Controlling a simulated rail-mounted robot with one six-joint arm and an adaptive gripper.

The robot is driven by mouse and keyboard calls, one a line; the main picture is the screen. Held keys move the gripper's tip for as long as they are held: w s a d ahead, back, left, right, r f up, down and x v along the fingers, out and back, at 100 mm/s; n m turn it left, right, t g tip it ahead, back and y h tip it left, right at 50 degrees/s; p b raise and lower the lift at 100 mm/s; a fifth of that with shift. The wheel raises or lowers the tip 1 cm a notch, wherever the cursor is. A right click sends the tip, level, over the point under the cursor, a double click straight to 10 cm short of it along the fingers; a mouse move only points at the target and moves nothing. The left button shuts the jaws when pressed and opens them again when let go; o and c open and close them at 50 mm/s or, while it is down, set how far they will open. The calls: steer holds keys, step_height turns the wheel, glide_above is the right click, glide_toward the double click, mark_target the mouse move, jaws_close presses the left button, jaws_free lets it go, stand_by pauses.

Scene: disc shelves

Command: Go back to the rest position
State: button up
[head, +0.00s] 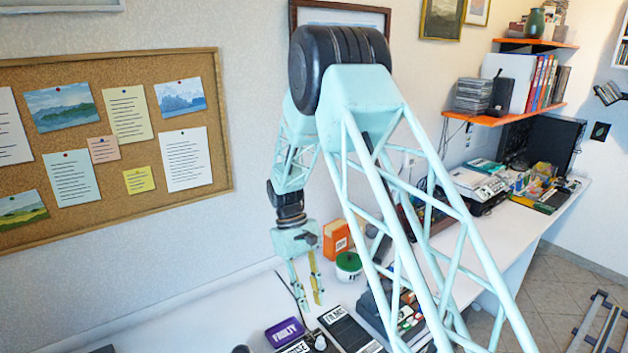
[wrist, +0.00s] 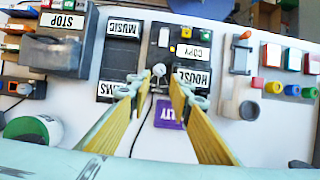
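My gripper (head: 312,304) hangs fingers-down over the white desk in the head view, below the raised, folded pale-green arm. In the wrist view its two yellow-padded fingers (wrist: 160,93) stand apart with nothing held between them.
A green-lidded tub (head: 348,264) and an orange box (head: 336,240) stand behind the gripper. A black tray marked FILMS (head: 347,328) lies to its right. A corkboard (head: 110,150) hangs on the wall at left.

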steer(key=s+d+r+m+t+y, duration=0.1)
steer(key=s+d+r, duration=0.4)
steer(key=r, duration=0.5)
steer(key=s+d+r+m+t, duration=0.1)
steer(key=s+d+r, duration=0.35)
steer(key=r, duration=0.65)
steer(key=s+d+r+m+t+y, duration=0.1)
steer(key=s+d+r, duration=0.35)
steer(key=r, duration=0.55)
steer(key=s+d+r+m+t, duration=0.1)
steer(key=s+d+r, duration=0.1)
steer(key=s, duration=0.8)
steer(key=s+d+r+m+t, duration=0.1)
steer(key=s+d+r+t, duration=0.1)
steer(key=s, duration=0.8)
steer(key=s+d+r+m+t, duration=0.1)
steer(key=s+d+r+m, duration=0.1)
steer(key=s, duration=0.8)
steer(key=shift+d+r+t+y, duration=0.3)
steer(key=shift+d+r, duration=0.6)
steer(key=shift+d, duration=0.2)
